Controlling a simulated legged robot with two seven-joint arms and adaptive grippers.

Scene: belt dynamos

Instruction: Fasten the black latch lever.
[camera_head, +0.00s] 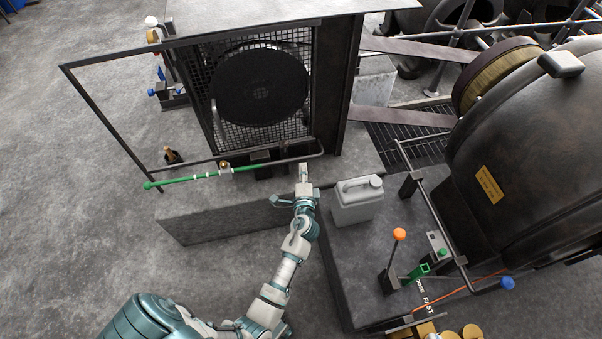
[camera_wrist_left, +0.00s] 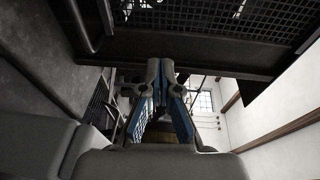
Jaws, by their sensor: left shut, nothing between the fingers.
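My left gripper (camera_head: 304,172) is at the lower right corner of the mesh guard (camera_head: 222,128), its fingers pointing away from me. In the left wrist view its fingertips (camera_wrist_left: 160,66) meet with nothing between them, just below a dark metal edge. A small dark fitting (camera_head: 263,173) sits low on the guard's front, left of the gripper. I cannot tell whether it is the black latch lever, and no lever stands out clearly there. The gripper may hide part of this corner. My right gripper is not in view.
A grey jerrycan (camera_head: 357,200) stands right of my left gripper on a plinth (camera_head: 345,270). An orange-knobbed lever (camera_head: 394,258) rises farther right. Open floor (camera_head: 70,240) lies at the left.

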